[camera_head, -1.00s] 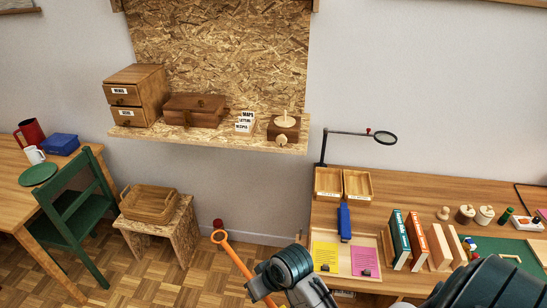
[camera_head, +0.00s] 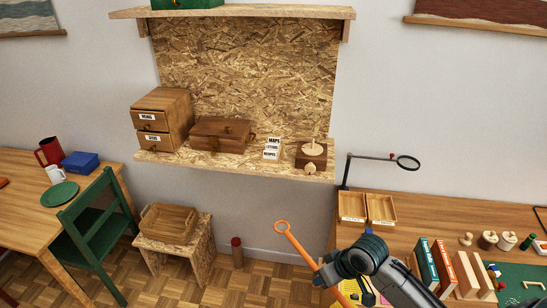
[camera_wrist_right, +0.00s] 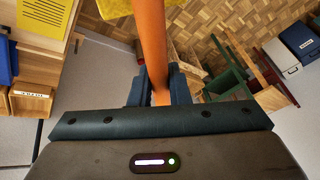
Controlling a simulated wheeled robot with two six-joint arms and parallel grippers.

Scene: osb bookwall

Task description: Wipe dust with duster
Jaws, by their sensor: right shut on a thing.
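My right gripper (camera_head: 324,277) is shut on the orange handle of the duster (camera_head: 298,242). The handle's ring end points up and left, in front of the floor and wall below the shelf. In the right wrist view the handle (camera_wrist_right: 152,45) runs up from between the fingers (camera_wrist_right: 153,90). A bit of yellow at the top edge there may be the duster's head; most of it is out of view. The wooden wall shelf (camera_head: 220,168) is above and behind the gripper. No dust can be clearly made out. My left gripper is not in view.
On the shelf stand a drawer box (camera_head: 162,120), a brown case (camera_head: 220,134), a card holder (camera_head: 272,149) and a wooden block (camera_head: 311,155). A stool with a basket (camera_head: 170,222) and a green chair (camera_head: 95,240) stand left. A cluttered desk (camera_head: 400,235) with a magnifier (camera_head: 407,162) is right.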

